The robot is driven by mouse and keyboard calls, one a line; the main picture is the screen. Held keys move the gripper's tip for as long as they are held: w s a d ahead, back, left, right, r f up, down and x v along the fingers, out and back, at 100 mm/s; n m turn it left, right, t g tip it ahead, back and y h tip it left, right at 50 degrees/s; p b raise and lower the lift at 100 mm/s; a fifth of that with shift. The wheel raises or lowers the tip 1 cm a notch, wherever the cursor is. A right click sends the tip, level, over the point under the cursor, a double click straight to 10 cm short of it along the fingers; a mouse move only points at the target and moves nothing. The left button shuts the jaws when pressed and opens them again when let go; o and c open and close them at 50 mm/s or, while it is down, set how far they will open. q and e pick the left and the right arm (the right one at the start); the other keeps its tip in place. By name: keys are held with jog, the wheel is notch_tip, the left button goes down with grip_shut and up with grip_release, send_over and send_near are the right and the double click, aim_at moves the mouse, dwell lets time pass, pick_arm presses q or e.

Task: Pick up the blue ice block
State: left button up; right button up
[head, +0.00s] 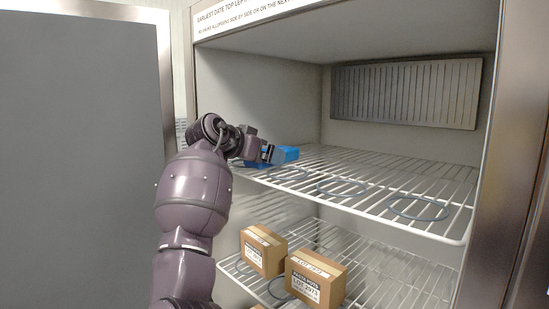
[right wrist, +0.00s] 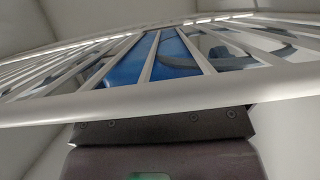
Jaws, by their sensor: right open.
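The blue ice block (head: 290,153) lies on the upper wire shelf, near its front left corner. In the right wrist view its blue face (right wrist: 160,60) shows behind the shelf wires. My right gripper (head: 270,154) is open at the block's near side, and its fingers cover part of the block. I cannot tell whether they touch it. In the right wrist view the dark hand (right wrist: 160,126) shows below the shelf's front rim, and the fingertips are hidden. My left gripper is not in view.
The upper wire shelf (head: 452,236) has several grey rings (head: 418,208) and open room right of the block. Cardboard boxes (head: 316,279) sit on the lower shelf (head: 390,285). A grey door panel (head: 80,130) stands at the left. A vent panel (head: 405,93) is on the back wall.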

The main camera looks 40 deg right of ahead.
jog(key=c, duration=1.2)
jog(key=shift+r, duration=0.1)
